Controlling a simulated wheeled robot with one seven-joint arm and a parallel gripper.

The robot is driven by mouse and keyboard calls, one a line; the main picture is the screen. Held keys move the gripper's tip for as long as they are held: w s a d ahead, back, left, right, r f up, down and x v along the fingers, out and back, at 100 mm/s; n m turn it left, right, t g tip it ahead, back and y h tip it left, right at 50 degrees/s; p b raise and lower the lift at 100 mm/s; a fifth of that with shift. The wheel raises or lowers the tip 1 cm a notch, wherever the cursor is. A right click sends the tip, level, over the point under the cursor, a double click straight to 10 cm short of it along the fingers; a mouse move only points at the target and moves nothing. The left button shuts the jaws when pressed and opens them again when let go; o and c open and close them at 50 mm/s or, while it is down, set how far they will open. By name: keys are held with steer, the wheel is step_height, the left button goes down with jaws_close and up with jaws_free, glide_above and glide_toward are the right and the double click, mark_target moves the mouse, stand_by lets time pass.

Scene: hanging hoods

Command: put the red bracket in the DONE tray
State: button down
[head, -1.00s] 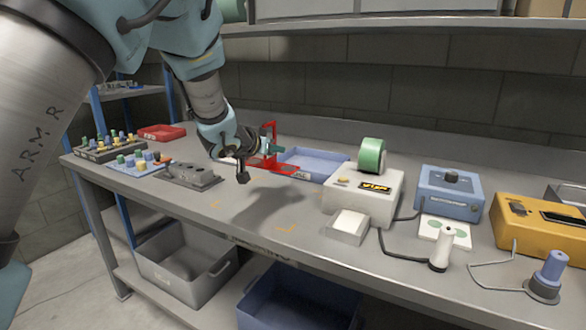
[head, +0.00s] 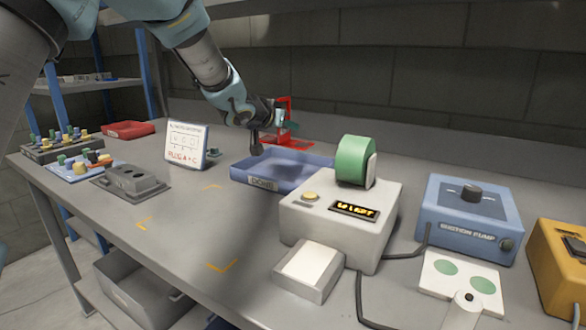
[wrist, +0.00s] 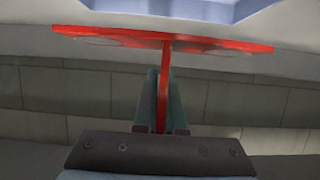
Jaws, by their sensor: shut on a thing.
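The red bracket (head: 289,143) has a flat plate with an upright part standing on it. My gripper (head: 282,128) is shut on the upright part; the wrist view shows the bracket (wrist: 163,95) between the two fingers (wrist: 162,115), with its plate spread beyond them. The DONE tray (head: 247,179) is a shallow blue tray with a label on its front, on the bench. In the head view the bracket hangs above the tray's back edge; how far over the tray it is, I cannot tell. The wrist view shows a blue edge (wrist: 165,10) past the plate.
A white label machine (head: 370,240) with a green roll stands right of the tray in front. A white sign (head: 187,147) and a grey fixture block (head: 130,181) are on the left. A blue suction pump (head: 470,215) is farther right. Bench room in front of the tray is clear.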

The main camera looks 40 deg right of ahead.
steer(key=shift+f+b, duration=0.35)
steer(key=shift+f, duration=3.95)
steer(key=shift+f, duration=0.15)
steer(key=c, duration=1.5)
jaws_free()
steer(key=shift+f, duration=0.15)
steer(key=o, duration=0.5)
steer(key=shift+r, duration=0.35)
steer(key=b+v, duration=0.1)
steer(key=v, duration=1.1)
